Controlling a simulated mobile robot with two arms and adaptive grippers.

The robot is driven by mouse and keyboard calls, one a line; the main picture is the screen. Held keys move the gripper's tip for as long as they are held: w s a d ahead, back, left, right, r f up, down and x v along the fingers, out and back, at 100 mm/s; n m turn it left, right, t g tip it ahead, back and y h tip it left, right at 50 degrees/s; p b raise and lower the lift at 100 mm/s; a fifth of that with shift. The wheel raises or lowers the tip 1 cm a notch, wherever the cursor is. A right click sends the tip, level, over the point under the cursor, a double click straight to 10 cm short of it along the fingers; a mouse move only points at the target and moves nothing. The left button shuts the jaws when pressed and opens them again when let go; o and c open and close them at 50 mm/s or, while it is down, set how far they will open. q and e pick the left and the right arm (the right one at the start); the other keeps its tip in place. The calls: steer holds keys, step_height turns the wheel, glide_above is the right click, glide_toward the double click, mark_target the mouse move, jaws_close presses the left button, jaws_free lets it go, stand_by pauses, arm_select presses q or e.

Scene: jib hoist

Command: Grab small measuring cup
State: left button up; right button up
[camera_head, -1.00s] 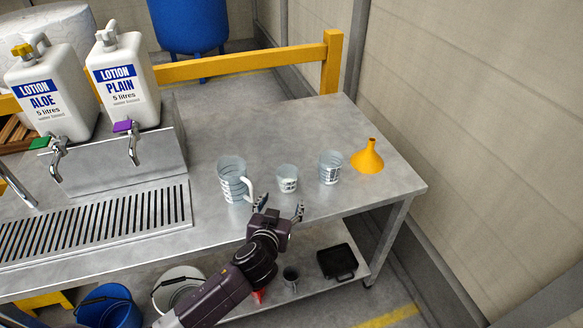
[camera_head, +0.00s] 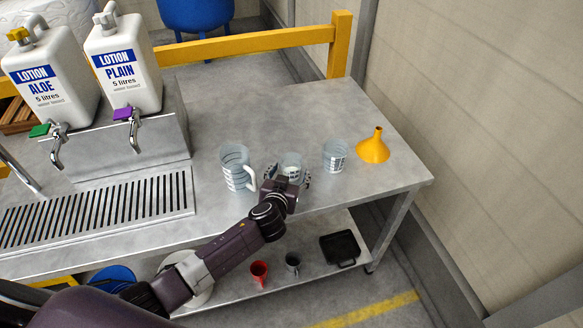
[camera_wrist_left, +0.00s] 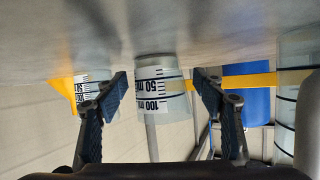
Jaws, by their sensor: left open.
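The small measuring cup (camera_head: 291,160) is clear with a printed white scale. It stands upright on the steel table between two other clear vessels. My left gripper (camera_head: 288,177) is open at the cup's near side, its fingers spread to either side. In the left wrist view, which looks upside down, the cup (camera_wrist_left: 163,100) with its "100 ml" scale appears between the two open fingers of the left gripper (camera_wrist_left: 163,86). A gap shows on each side of the cup. My gripper partly hides the cup's lower part in the head view. My right gripper is not in view.
A larger jug with a handle (camera_head: 236,168) stands close left of the gripper. Another measuring cup (camera_head: 335,155) and a yellow funnel (camera_head: 374,148) stand to the right. Lotion containers (camera_head: 122,66) and a drip grate (camera_head: 100,213) are at left. The table's back is clear.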

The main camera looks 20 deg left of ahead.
arm_select(q)
steer(key=shift+w+f, duration=0.25)
steer(key=shift+w, duration=0.25)
steer(key=c, duration=1.3)
steer(key=shift+r, duration=0.2)
